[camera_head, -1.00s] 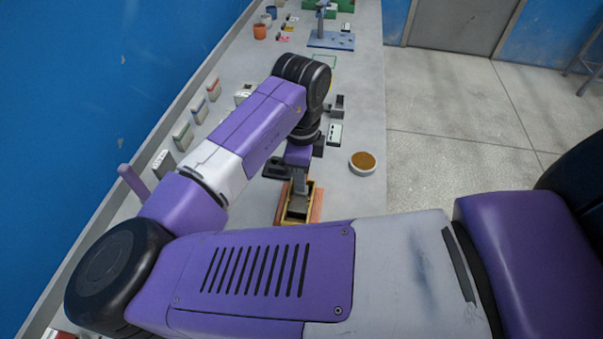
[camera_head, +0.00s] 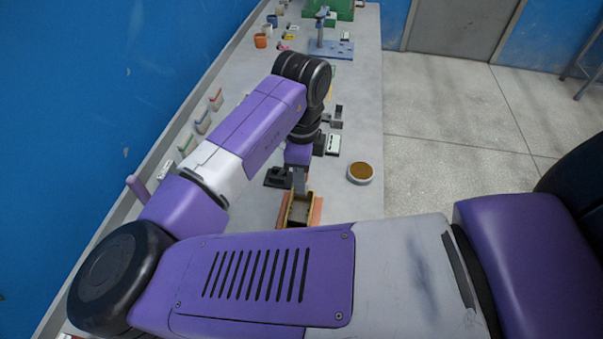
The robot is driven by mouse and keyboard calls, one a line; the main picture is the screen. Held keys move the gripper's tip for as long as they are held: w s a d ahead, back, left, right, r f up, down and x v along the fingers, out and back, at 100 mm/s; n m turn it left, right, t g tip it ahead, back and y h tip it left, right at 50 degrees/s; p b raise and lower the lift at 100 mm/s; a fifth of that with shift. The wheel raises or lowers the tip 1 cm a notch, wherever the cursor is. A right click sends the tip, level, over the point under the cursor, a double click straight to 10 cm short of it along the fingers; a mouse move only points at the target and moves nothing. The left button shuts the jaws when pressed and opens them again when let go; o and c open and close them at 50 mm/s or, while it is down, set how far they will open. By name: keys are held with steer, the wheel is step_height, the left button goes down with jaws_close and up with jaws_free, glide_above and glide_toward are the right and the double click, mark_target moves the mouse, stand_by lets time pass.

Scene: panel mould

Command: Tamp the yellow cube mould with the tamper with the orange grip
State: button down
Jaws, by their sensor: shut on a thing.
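The yellow mould (camera_head: 299,210) stands on the bench between two orange-red side parts, partly hidden behind my forearm. Its open top shows, with a dim inside. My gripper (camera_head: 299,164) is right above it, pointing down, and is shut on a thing. A narrow grey upright part, seemingly the tamper (camera_head: 299,182), reaches down from it to the mould's far edge in the picture. The orange grip is not visible, and I cannot tell whether the foot touches the mould.
A round tub with brown contents (camera_head: 361,173) stands to the right of my gripper. A black fixture (camera_head: 278,177) is close on the left. A blue stand (camera_head: 331,48) is farther back.

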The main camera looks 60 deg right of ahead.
steer(key=shift+r+p, duration=2)
steer(key=shift+r, duration=0.85)
steer(key=shift+s, duration=0.1)
